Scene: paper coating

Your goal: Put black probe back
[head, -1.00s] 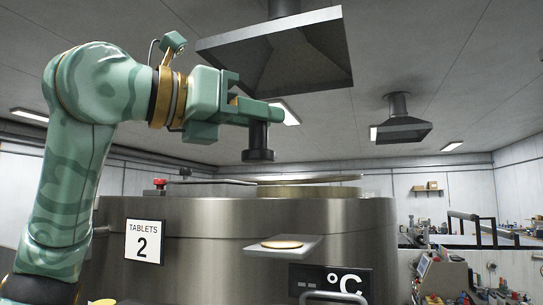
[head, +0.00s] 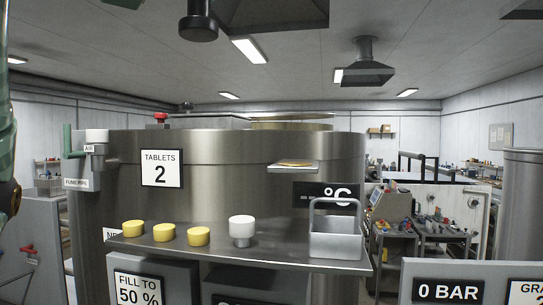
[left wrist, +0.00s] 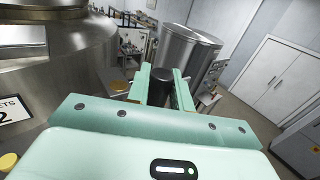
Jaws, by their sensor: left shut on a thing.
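The black probe (head: 198,25) hangs at the top edge of the head view, high above the steel drum labelled "TABLETS 2" (head: 235,152). It is a dark cylinder with a wider lower end, and its upper part is cut off. In the left wrist view my left gripper (left wrist: 160,75) is shut on the probe (left wrist: 154,86). In the head view this gripper is out of the picture, and only part of my left arm shows at the left edge. My right gripper is in neither view. A small ledge with an orange-yellow disc (head: 293,165) sticks out from the drum's front.
A shelf (head: 270,251) in front of the drum bears several yellow pucks (head: 164,232), a white-topped knob (head: 242,228) and a grey handled basket (head: 335,240). A °C sign (head: 335,194) is on the drum. Above the drum's lid is open room below the ceiling hoods.

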